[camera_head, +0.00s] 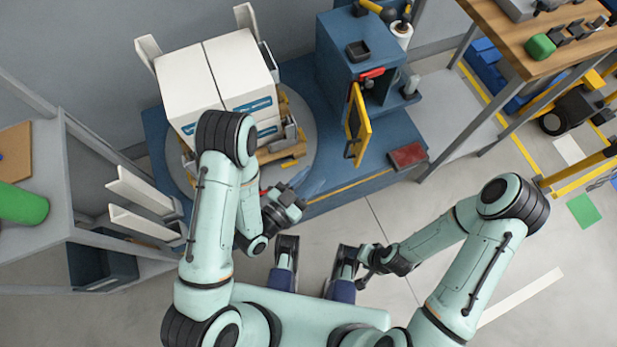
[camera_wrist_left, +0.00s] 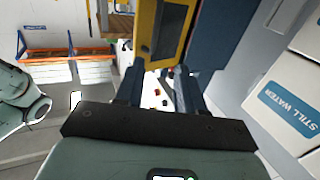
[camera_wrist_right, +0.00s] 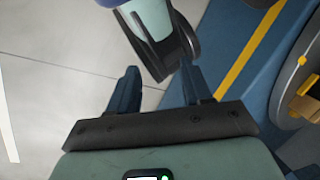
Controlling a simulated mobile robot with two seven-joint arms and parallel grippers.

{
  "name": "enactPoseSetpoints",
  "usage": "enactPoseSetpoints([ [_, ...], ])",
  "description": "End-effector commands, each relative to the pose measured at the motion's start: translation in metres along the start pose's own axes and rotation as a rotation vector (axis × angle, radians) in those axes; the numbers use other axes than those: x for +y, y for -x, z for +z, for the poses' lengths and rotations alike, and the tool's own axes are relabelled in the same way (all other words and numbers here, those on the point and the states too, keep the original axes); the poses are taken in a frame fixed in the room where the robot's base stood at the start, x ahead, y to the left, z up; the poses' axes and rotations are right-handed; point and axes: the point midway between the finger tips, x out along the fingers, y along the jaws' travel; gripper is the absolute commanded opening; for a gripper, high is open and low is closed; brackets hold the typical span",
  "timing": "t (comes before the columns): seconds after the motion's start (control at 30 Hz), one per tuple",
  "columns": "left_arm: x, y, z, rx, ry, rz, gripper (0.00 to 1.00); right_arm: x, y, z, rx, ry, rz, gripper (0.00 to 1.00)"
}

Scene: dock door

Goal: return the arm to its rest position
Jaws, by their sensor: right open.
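My left arm is bent, its elbow raised in front of the stacked white boxes. My left gripper (camera_head: 299,186) is over the front edge of the blue platform, between the boxes and the yellow door. In the left wrist view its fingers (camera_wrist_left: 159,78) stand apart with nothing held between them. My right gripper (camera_head: 364,281) is low over the grey floor, in front of the platform. In the right wrist view its fingers (camera_wrist_right: 160,78) are apart and empty. My right elbow is out to the right.
White boxes (camera_head: 190,85) stand on a pallet on the blue platform (camera_head: 352,190). A blue cabinet (camera_head: 338,60) has its yellow door (camera_head: 357,123) open. A grey shelf rack (camera_head: 55,190) is at left, a wooden bench (camera_head: 510,45) upper right.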

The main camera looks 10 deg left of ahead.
Motion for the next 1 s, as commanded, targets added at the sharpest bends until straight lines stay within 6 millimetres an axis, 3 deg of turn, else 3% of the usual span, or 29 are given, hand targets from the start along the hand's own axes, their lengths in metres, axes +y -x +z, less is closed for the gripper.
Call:
enactPoseSetpoints([
  [0.73, -0.001, 0.002, 0.000, -0.006, 0.002, -0.002, 0.38, -0.001, 0.003, 0.004, -0.010, 0.001, 0.000, 0.49],
  [0.87, -0.005, 0.004, 0.009, -0.101, 0.022, -0.020, 0.38, -0.004, 0.015, 0.006, -0.016, 0.001, 0.000, 0.49],
  [1.0, -0.016, 0.017, 0.035, -0.337, 0.097, -0.073, 0.38, -0.011, 0.039, 0.013, -0.035, 0.002, 0.000, 0.49],
])
